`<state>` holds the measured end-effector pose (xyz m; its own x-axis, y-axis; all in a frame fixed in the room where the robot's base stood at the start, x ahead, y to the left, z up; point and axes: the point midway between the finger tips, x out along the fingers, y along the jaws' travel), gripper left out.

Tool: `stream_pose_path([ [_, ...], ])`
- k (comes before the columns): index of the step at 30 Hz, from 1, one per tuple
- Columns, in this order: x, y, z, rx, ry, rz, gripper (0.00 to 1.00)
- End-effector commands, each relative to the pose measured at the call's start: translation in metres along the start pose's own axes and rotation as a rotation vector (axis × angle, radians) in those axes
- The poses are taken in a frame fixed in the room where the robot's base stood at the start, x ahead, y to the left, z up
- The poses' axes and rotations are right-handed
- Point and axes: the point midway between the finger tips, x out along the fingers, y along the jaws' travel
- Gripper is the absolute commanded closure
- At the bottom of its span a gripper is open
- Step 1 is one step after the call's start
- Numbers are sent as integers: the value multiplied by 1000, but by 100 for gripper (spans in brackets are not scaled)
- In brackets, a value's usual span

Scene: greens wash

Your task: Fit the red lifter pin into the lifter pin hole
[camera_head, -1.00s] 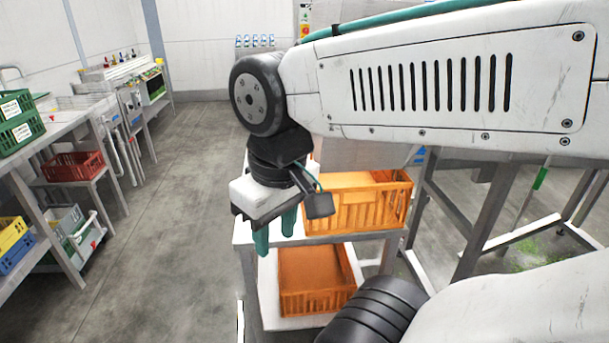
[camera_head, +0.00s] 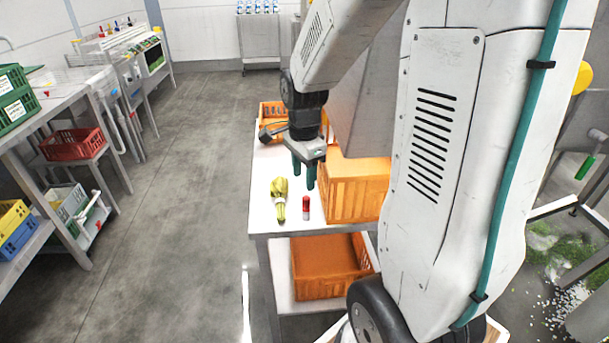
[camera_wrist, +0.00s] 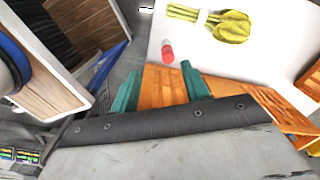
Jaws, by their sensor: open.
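The red lifter pin (camera_head: 306,206) stands upright on the white top of the cart near its front edge. It has a red upper part and a pale lower part. In the wrist view the pin (camera_wrist: 167,52) shows from above, beyond my fingertips. My gripper (camera_head: 304,181) is open and empty, its green fingers pointing down above the cart top, behind the pin and apart from it. The fingers also show in the wrist view (camera_wrist: 163,82). I cannot make out the lifter pin hole in either view.
A yellow-green bunch of vegetables (camera_head: 279,200) with a pale band lies left of the pin. An orange crate (camera_head: 355,196) stands close on the right, another orange crate (camera_head: 270,115) behind. A third orange crate (camera_head: 325,268) sits on the lower shelf. The floor on the left is clear.

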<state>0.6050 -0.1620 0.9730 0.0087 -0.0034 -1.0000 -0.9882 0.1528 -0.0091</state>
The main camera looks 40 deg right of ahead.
Motion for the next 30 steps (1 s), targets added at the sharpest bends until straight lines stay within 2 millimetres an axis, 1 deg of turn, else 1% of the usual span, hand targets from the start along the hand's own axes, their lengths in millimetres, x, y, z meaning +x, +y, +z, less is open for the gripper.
stream_pose_path([
  [1, 10, -5, -7, 64, -1, 7, 53],
  [3, 18, -10, -12, 128, -1, 9, 53],
  [6, 26, -13, -16, 175, -1, 11, 53],
  [11, 44, -13, -16, 182, -2, 14, 53],
  [15, 67, -12, -15, 180, -2, 15, 53],
  [21, 92, -12, -15, 179, -2, 13, 53],
  [25, 100, -12, -15, 179, -1, 12, 53],
  [30, 102, -12, -15, 179, -1, 10, 53],
])
